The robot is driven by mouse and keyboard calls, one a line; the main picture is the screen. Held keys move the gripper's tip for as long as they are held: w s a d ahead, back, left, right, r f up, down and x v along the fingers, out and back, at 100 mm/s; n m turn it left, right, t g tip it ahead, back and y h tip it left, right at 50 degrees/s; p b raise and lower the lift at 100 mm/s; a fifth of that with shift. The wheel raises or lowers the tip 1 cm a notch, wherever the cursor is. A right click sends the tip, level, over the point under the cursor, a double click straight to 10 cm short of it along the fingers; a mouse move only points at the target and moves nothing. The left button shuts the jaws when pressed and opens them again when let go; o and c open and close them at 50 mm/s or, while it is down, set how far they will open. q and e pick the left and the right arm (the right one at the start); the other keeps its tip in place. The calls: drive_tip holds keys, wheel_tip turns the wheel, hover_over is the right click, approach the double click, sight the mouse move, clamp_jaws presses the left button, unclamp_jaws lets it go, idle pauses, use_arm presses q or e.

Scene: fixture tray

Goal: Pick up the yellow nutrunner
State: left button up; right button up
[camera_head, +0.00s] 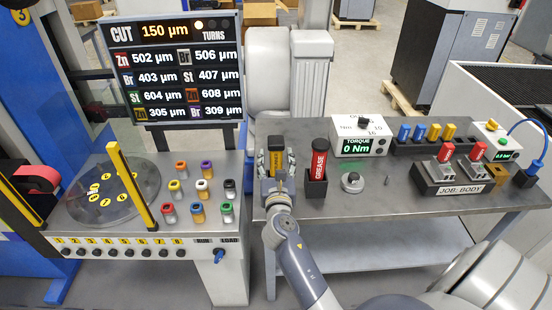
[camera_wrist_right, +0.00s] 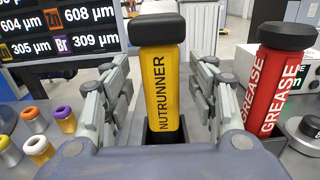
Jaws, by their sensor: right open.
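The yellow nutrunner (camera_wrist_right: 160,85) stands upright in a dark holder (camera_wrist_right: 165,135), with a black cap on top and its name down its side. In the head view the nutrunner (camera_head: 275,156) is partly covered by my right gripper. My right gripper (camera_head: 275,165) is open, with one finger on each side of the nutrunner. In the right wrist view, gaps show between the fingers of my right gripper (camera_wrist_right: 160,95) and the yellow body. My left gripper is not in view.
A red grease bottle (camera_head: 319,163) stands in its holder close on the right; it also shows in the wrist view (camera_wrist_right: 270,85). A round metal piece (camera_head: 352,182) lies further right. Several coloured cups (camera_head: 202,187) stand on the left bench. A display board (camera_head: 180,68) rises behind.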

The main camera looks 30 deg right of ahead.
drive_tip(key=shift+x, duration=1.05)
drive_tip(key=shift+s, duration=0.1)
drive_tip(key=shift+c, duration=0.5)
drive_tip(key=c, duration=1.2)
drive_tip(key=shift+o, duration=0.2)
drive_tip(key=shift+r, duration=0.1)
